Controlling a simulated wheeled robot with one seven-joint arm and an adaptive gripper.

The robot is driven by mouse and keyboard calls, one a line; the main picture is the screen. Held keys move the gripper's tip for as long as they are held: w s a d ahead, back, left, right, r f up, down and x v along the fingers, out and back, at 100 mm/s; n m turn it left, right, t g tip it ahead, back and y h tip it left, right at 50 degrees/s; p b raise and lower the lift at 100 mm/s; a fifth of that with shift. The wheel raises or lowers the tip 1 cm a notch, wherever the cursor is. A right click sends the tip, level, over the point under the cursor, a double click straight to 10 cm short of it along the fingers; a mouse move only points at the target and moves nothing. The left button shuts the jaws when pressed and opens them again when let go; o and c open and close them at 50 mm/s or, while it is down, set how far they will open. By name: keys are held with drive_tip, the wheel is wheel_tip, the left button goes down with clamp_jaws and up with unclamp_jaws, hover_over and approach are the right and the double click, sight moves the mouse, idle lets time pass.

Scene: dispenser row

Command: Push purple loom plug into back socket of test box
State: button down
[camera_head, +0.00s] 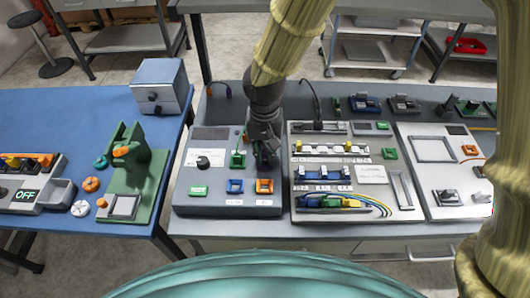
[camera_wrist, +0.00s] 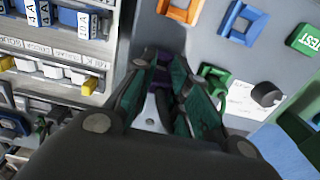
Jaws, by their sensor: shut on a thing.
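The grey test box (camera_head: 222,204) stands on the grey table, left of centre in the head view. It has an orange socket (camera_head: 264,186), a blue socket (camera_head: 236,186) and a green socket (camera_head: 238,160). My gripper (camera_head: 265,157) points down over the box's right back part. In the wrist view my gripper (camera_wrist: 164,72) is shut on the purple loom plug (camera_wrist: 159,84), which shows as a dark purple patch between the fingers. The fingers hide most of the plug and the back socket. I cannot tell whether the plug is seated.
A panel with switch and breaker rows (camera_head: 357,207) stands close on the right. A black knob (camera_head: 203,161) and a green TEST button (camera_head: 199,190) are on the box's left side. A green stand (camera_head: 138,165) is on the blue table at left.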

drive_tip(key=shift+f, duration=0.25)
idle(0.4)
drive_tip(key=shift+f, duration=0.45)
drive_tip(key=shift+f, duration=0.1)
